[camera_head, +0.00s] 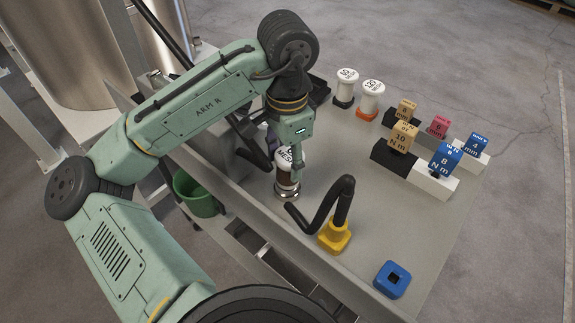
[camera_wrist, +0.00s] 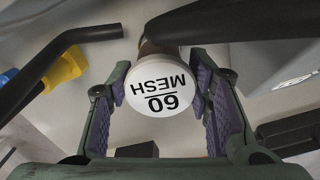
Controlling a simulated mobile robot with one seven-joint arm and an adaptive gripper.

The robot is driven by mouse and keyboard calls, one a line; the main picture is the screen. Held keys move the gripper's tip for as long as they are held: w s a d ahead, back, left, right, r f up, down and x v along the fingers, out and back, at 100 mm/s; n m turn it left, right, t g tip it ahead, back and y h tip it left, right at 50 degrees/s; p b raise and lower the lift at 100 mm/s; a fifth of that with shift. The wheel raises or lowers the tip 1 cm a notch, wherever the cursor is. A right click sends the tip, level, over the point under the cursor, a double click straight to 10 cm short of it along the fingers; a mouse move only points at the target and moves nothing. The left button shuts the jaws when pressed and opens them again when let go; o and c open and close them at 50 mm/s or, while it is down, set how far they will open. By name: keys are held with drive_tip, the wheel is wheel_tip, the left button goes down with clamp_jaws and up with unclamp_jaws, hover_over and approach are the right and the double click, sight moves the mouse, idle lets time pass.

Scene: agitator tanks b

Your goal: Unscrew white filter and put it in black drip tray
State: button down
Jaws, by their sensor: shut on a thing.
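A filter (camera_head: 287,174) with a white round cap and a brown body stands upright on a metal fitting at the table's near left edge. In the wrist view its white cap (camera_wrist: 158,92) reads "60 MESH". My gripper (camera_wrist: 160,84) is shut on this cap, with a purple-padded finger on each side. In the head view my gripper (camera_head: 286,153) reaches down onto the filter from above, and one finger partly covers its label. A black tray-like thing (camera_head: 319,88) shows behind my wrist, mostly hidden; I cannot tell for sure that it is the drip tray.
Two white mesh filters, one on a black base (camera_head: 346,88) and one on an orange base (camera_head: 370,99), stand at the back. Torque blocks (camera_head: 402,137) sit on stands at right. A black bent handle (camera_head: 340,205) on a yellow base is close by. A green bucket (camera_head: 198,193) is below left.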

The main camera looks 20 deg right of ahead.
drive_tip(key=shift+r+n+p, duration=0.2)
drive_tip(key=shift+n+p, duration=0.45)
drive_tip(key=shift+n, duration=0.05)
drive_tip(key=shift+n+p, duration=0.3)
drive_tip(key=shift+n, duration=0.4)
drive_tip(key=shift+f+n+b, duration=0.2)
drive_tip(key=shift+n+b, duration=0.1)
drive_tip(key=shift+n, duration=0.5)
drive_tip(key=n, duration=0.7)
drive_tip(key=shift+n, duration=0.3)
drive_tip(key=n, duration=1.1)
